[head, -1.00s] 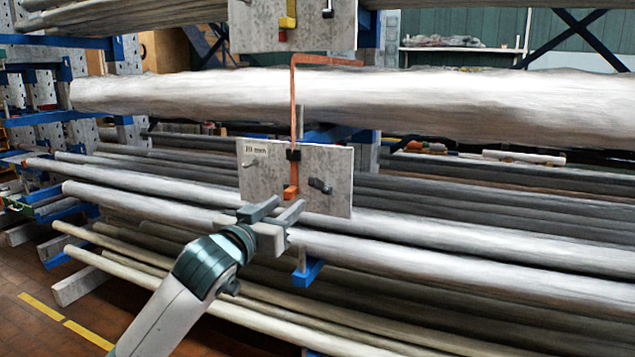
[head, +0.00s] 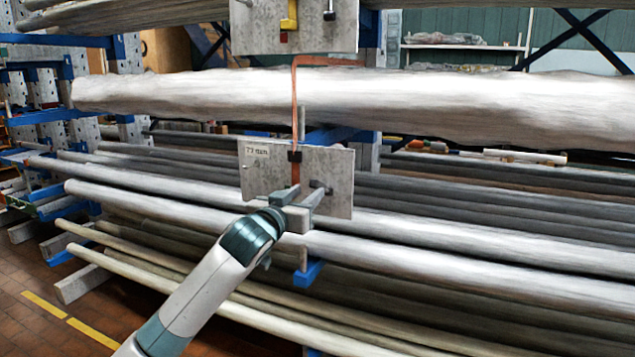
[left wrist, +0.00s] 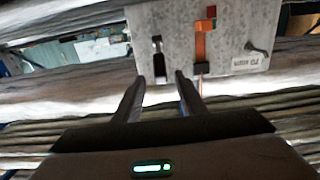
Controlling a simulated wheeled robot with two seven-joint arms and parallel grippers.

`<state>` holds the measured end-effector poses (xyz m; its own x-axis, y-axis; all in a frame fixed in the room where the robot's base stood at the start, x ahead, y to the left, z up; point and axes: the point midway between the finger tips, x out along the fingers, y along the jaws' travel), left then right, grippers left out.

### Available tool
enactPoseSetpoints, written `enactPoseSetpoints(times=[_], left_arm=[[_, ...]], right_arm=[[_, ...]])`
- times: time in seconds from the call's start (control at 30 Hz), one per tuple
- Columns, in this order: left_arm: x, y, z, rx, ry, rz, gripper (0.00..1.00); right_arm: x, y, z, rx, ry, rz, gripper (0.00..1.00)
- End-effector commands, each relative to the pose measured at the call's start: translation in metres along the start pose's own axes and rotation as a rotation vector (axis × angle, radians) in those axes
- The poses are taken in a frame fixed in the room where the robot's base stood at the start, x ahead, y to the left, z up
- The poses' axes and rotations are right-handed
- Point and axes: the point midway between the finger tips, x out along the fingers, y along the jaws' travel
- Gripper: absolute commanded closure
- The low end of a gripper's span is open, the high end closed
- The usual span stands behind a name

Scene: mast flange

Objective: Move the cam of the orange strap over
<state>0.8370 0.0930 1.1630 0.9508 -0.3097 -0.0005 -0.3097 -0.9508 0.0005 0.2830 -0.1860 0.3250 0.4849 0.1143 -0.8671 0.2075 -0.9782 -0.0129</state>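The orange strap (head: 294,110) hangs from around the thick white pipe down to a black fitting (head: 295,156) on the lower grey plate (head: 335,160). Below that fitting is an orange piece, hidden at its lower end by my gripper in the head view. In the left wrist view, where the plate appears upside down, the orange piece (left wrist: 201,45) has a red part at its end, and a black lever (left wrist: 158,62) stands beside it. My left gripper (head: 297,196) is in front of the plate's lower part. Its fingers (left wrist: 159,78) are apart, pointing at the plate near the black lever; contact cannot be told. My right gripper is out of view.
An upper grey plate (head: 260,25) carries a yellow lever (head: 289,15) and a black lever (head: 329,10). The thick white pipe (head: 440,100) crosses between the plates. Long pipes (head: 430,235) lie on the blue rack behind and below the lower plate.

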Motion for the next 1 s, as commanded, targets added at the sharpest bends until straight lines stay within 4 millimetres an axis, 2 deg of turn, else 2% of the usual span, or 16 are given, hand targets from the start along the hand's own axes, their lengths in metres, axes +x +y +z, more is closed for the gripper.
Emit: enactPoseSetpoints(times=[0.3,0.5,0.7,1.0], left_arm=[[0.047,-0.001,-0.002,0.001,-0.001,-0.002,0.62],[0.067,0.000,-0.001,0.000,-0.001,-0.002,0.62],[0.075,-0.001,-0.001,0.000,0.000,-0.002,0.62],[0.076,-0.001,0.000,0.000,0.000,-0.001,0.62]], right_arm=[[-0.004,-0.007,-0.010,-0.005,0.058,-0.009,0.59],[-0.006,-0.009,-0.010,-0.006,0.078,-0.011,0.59],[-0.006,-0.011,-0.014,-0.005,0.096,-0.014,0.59],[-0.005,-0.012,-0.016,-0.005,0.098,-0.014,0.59]])
